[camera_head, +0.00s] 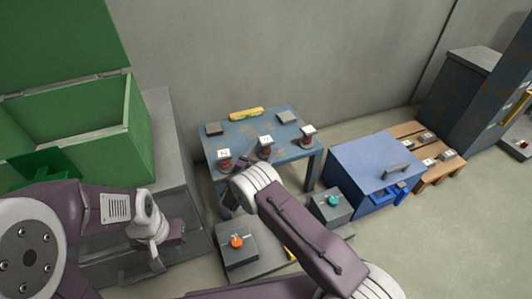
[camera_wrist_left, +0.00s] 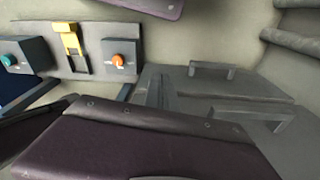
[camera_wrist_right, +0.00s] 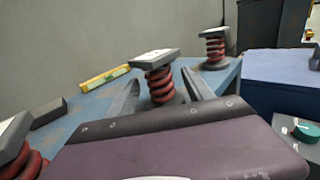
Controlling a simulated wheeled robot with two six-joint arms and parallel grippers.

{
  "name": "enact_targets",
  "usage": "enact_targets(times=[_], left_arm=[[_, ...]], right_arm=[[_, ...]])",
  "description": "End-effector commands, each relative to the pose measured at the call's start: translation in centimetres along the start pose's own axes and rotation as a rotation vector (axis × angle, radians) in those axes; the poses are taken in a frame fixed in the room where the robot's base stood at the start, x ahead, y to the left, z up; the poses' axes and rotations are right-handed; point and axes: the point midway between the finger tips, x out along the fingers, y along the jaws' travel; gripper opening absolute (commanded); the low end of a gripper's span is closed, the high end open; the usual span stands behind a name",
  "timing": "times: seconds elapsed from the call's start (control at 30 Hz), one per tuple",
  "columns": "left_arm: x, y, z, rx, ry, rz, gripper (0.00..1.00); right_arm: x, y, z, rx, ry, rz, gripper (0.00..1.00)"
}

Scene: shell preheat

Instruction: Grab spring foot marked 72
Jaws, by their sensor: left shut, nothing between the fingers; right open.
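Three spring feet, each a red coil with a grey plate and a white label on top, stand on the blue table: the left one (camera_head: 224,158), the middle one (camera_head: 265,146) and the right one (camera_head: 308,135). The label numbers are too small to read, so I cannot tell which is marked 72. In the right wrist view, my open right gripper (camera_wrist_right: 160,80) has its fingers either side of a spring foot (camera_wrist_right: 160,84), which stands upright just beyond or between them. My left gripper (camera_wrist_left: 160,90) is shut and empty, over the grey bench, away from the table.
The blue table (camera_head: 285,155) also holds a yellow bar (camera_head: 246,114) and dark flat blocks. A blue cabinet (camera_head: 372,165) stands to its right. Boxes with an orange knob (camera_head: 236,241) and a teal knob (camera_head: 334,199) stand in front. A green open bin (camera_head: 75,118) is at left.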

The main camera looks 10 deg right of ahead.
Motion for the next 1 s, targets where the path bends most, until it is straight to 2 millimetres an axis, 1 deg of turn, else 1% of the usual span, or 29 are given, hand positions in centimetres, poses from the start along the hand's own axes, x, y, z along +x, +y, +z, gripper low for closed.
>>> enact_targets(times=[0.17,0.2,0.27,0.3,0.37,0.4,0.67,0.77,0.87,1.0], left_arm=[[-0.1,0.0,0.0,0.0,0.001,0.0,0.0],[-0.1,0.0,0.0,0.0,0.001,0.0,0.0],[-0.1,0.0,0.0,0.0,0.001,0.0,0.0],[-0.1,0.0,0.0,0.0,0.001,0.0,0.0],[-0.1,0.0,0.0,0.0,0.001,0.0,0.0],[-0.1,0.0,0.0,0.0,0.001,0.0,0.0],[-0.1,0.0,0.0,0.0,0.001,0.0,0.0],[-0.5,0.0,-0.1,0.0,0.001,0.0,0.0],[-1.5,0.0,-0.2,0.0,0.001,0.0,0.0],[-3.6,0.1,-0.4,0.0,0.001,0.0,0.0]], right_arm=[[0.1,0.0,0.2,0.0,0.0,0.001,0.61],[0.1,0.0,0.1,0.0,0.0,0.001,0.55],[0.1,0.0,0.1,0.0,0.0,0.001,0.38],[0.1,0.0,0.1,0.0,0.0,0.001,0.27],[0.1,0.0,0.1,0.0,0.0,0.001,0.1],[0.1,0.0,0.1,0.0,0.0,0.001,0.0],[0.1,0.0,0.2,0.001,-0.001,0.0,0.0],[0.1,0.0,0.6,0.001,-0.001,0.0,0.0],[0.1,0.1,1.8,0.001,-0.002,0.0,0.0],[0.1,0.1,4.4,0.002,-0.002,0.0,0.0]])
